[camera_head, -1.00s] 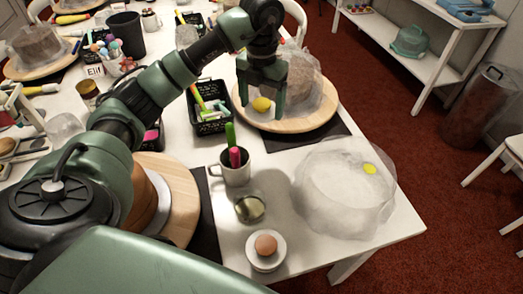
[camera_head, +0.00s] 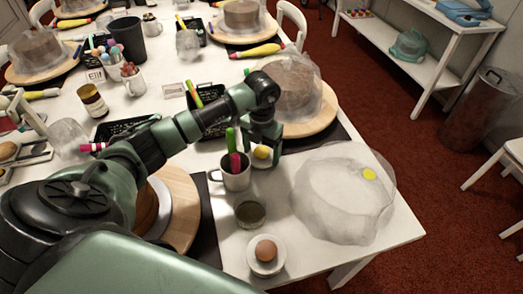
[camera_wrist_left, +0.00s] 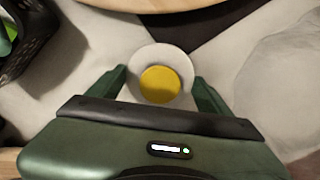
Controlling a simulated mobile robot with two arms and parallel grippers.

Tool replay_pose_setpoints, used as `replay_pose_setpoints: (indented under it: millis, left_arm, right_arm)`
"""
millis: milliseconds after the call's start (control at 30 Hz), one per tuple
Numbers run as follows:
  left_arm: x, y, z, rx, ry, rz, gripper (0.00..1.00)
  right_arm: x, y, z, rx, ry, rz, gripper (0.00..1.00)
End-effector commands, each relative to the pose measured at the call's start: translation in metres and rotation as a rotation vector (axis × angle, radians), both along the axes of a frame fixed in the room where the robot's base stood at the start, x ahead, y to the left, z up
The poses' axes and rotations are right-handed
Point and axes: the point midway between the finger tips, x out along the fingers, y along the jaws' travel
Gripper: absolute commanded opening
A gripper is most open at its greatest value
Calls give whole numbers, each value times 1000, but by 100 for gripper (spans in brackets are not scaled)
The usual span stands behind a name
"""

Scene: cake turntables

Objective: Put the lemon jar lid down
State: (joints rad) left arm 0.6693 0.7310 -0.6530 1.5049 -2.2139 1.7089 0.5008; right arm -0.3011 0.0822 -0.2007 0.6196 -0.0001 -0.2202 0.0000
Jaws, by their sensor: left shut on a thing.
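The lemon jar lid (camera_head: 262,161) is a round white lid with a yellow lemon on top. My left gripper (camera_head: 264,148) is shut on it, beside the grey mug and in front of the cake board. In the left wrist view the lid (camera_wrist_left: 175,57) sits between the two fingers of the gripper (camera_wrist_left: 161,88). I cannot tell whether the lid touches the table. An open glass jar (camera_head: 250,213) stands nearer the front, and a white lid with a brown egg (camera_head: 265,251) lies in front of it. My right gripper is not in view.
A grey mug (camera_head: 234,180) with green and pink markers stands just left of the lid. A clear crumpled cover (camera_head: 335,205) with a yellow spot is to the right. A covered cake on a wooden board (camera_head: 312,124) is behind. Some bare white table lies between jar and cover.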

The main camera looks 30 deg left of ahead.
Motion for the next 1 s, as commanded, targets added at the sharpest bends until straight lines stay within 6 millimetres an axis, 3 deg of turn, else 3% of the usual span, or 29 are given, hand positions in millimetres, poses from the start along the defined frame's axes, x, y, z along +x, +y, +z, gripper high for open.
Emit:
replay_pose_setpoints:
  millis: [433,467,500,533,767,867,1000]
  left_arm:
    - [1,0,-7,0,-2,1,41]
    - [1,0,-6,0,-2,1,85]
    - [1,0,-6,0,-2,1,96]
    - [1,0,-6,0,-2,1,100]
    - [0,0,-5,0,-2,0,100]
    - [1,0,4,-1,-2,0,100]
    - [2,1,23,2,-7,0,100]
  right_arm:
    - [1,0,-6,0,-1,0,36]
    - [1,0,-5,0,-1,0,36]
    - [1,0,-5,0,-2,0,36]
    - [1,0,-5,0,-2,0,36]
    - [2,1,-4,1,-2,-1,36]
    - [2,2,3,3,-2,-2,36]
    - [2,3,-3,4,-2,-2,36]
